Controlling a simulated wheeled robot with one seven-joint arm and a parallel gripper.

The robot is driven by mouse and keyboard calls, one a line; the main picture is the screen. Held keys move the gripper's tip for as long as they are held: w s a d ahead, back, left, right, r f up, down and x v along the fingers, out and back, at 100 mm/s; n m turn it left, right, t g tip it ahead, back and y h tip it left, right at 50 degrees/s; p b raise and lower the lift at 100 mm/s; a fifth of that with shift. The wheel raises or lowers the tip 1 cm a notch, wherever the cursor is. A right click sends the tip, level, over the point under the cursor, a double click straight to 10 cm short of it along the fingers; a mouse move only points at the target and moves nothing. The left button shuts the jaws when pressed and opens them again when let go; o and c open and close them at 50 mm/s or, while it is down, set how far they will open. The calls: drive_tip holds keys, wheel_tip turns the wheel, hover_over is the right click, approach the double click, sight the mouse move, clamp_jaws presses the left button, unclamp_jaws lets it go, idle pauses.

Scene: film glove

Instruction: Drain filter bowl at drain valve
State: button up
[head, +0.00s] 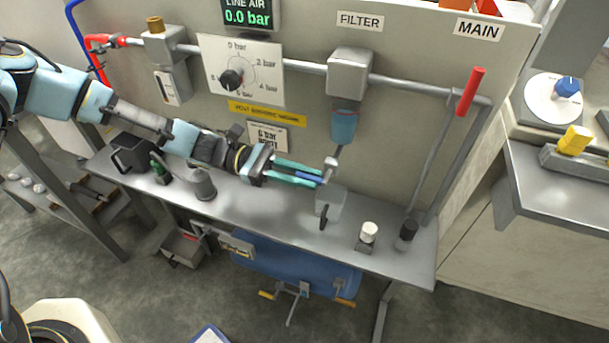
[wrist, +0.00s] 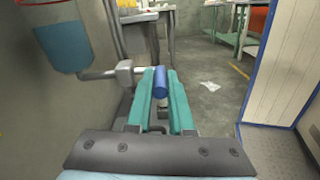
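The filter (head: 349,75) is a grey housing on the wall pipe with a translucent blue bowl (head: 343,124) below it. The bowl also shows at upper left in the wrist view (wrist: 62,45). The drain valve (head: 331,164) is a small metal fitting under the bowl; its body also shows in the wrist view (wrist: 125,70). A blue handle (wrist: 160,82) extends from it. My gripper (head: 310,177) has its two teal fingers on either side of this handle, and appears shut on it. A clear cup (head: 330,203) stands on the bench below the valve.
The display (head: 248,14) reads 0.0 bar. A red-handled main lever (head: 470,92) is right of the filter. The bench (head: 275,212) carries a grey can (head: 201,184), a dark box (head: 133,153) and a white-topped item (head: 369,233). The wall panel is close behind my gripper.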

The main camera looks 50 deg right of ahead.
clamp_jaws()
drive_tip(key=r+t+p, duration=0.1)
drive_tip(key=p, duration=0.2)
drive_tip(key=shift+r+t+y, duration=0.2)
drive_tip(key=shift+t+y, duration=0.1)
drive_tip(key=p, duration=0.1)
drive_tip(key=t+p, duration=0.1)
drive_tip(key=shift+s+r+t+p, duration=0.1)
drive_tip(key=shift+r+t+p, duration=0.15)
drive_tip(key=shift+t+p, duration=0.05)
drive_tip(key=shift+t+y+p, duration=0.5)
drive_tip(key=shift+t+p, duration=0.2)
drive_tip(key=shift+p, duration=0.1)
drive_tip(key=shift+f, duration=0.1)
